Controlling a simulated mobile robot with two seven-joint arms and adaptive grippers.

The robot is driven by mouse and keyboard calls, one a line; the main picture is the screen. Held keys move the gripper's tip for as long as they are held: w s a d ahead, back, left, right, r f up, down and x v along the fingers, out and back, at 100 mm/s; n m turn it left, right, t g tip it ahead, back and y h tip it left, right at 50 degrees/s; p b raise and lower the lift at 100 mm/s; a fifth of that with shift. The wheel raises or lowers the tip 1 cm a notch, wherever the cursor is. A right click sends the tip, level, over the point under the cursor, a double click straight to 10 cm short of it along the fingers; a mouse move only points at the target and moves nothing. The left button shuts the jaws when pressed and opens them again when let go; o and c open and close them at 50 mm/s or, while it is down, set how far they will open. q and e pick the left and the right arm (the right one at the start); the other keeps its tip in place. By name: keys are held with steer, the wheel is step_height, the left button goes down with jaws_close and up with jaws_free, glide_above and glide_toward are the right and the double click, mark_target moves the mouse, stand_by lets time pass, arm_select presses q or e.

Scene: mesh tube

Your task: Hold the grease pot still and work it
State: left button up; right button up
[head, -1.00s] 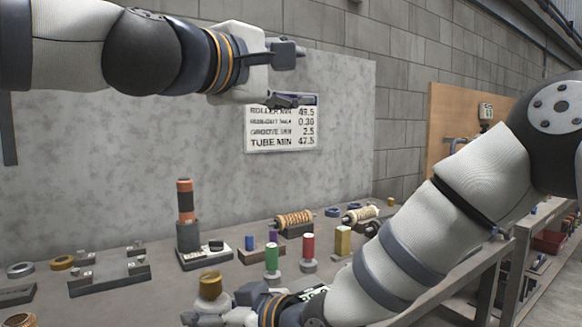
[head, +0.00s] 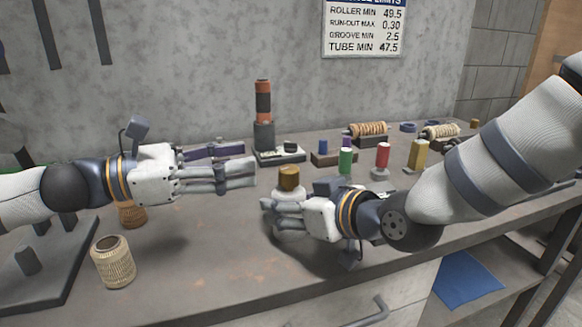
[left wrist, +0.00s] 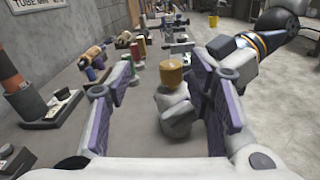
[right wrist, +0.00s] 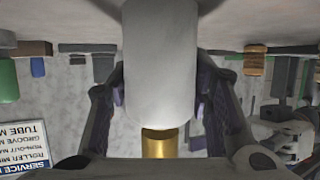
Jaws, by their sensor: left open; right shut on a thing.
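The grease pot has a pale rounded body and a brass cap (head: 289,178). It stands upright on the bench (head: 210,270) near the middle. My right gripper (head: 273,211) is shut on its body from the right side. In the right wrist view, upside down, the pale body (right wrist: 160,65) fills the space between the fingers, with the brass cap (right wrist: 160,143) below. My left gripper (head: 252,167) is open and empty, left of the pot, its fingers pointing at it. In the left wrist view the brass cap (left wrist: 171,72) shows ahead between the spread fingers.
A mesh tube (head: 113,264) stands at the front left and an orange ribbed piece (head: 131,216) is behind it. A red-and-black column (head: 263,103) stands at the back. Green (head: 345,160), red (head: 382,155) and yellow (head: 418,153) cylinders stand right of the pot.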

mark_target(290, 167)
arm_select(q)
step_height(290, 167, down, 3)
steer(key=s+a+n, duration=0.1)
steer(key=s+a, duration=0.1)
steer(key=x, duration=1.1)
steer(key=shift+w+d+r, duration=0.1)
steer(key=shift+d, duration=0.1)
jaws_close()
